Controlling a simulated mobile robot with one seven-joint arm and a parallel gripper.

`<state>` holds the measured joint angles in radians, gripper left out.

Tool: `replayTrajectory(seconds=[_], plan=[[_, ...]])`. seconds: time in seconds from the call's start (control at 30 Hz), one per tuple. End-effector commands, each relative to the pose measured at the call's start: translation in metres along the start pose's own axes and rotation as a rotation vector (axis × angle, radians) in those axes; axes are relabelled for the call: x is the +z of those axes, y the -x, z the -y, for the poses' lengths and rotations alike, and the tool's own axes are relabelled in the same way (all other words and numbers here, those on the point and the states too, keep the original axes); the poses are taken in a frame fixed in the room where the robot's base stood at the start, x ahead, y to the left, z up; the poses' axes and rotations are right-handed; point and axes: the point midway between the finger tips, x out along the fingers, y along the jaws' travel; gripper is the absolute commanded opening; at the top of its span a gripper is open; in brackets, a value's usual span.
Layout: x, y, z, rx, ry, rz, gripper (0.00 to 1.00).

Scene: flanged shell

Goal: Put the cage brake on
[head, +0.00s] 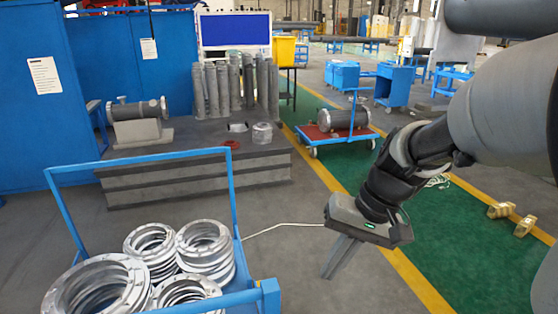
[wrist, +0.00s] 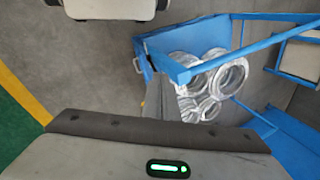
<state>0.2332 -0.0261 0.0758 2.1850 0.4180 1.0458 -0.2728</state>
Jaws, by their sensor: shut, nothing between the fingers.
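The nearest cage-like thing is a blue-railed cart (head: 228,180) at the lower left of the head view, loaded with stacks of silver flanged rings (head: 205,245). The cart also shows in the wrist view (wrist: 165,62), with the rings (wrist: 228,77) inside its rails. I cannot make out a brake on it; its wheels and lower parts are mostly cut off or hidden. My gripper (head: 330,274) points down over the grey floor, to the right of the cart and apart from it. Its fingers are together and empty.
A low grey platform (head: 200,180) with upright cylinders stands behind. A red-topped blue trolley (head: 345,140) is further back. Yellow blocks (head: 524,226) lie at right. The green walkway (head: 460,240) is largely clear.

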Motion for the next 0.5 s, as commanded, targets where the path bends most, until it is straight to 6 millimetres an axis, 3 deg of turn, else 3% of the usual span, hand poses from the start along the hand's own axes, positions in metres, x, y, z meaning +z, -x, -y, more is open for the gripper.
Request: replayTrajectory(seconds=[0.03,0.3,0.5], plan=[[-0.014,-0.032,-0.010,-0.065,-0.042,0.057,0.00],[-0.082,-0.150,-0.043,-0.467,-0.229,0.208,0.00],[-0.121,-0.229,-0.077,-0.759,-0.371,0.205,0.00]])
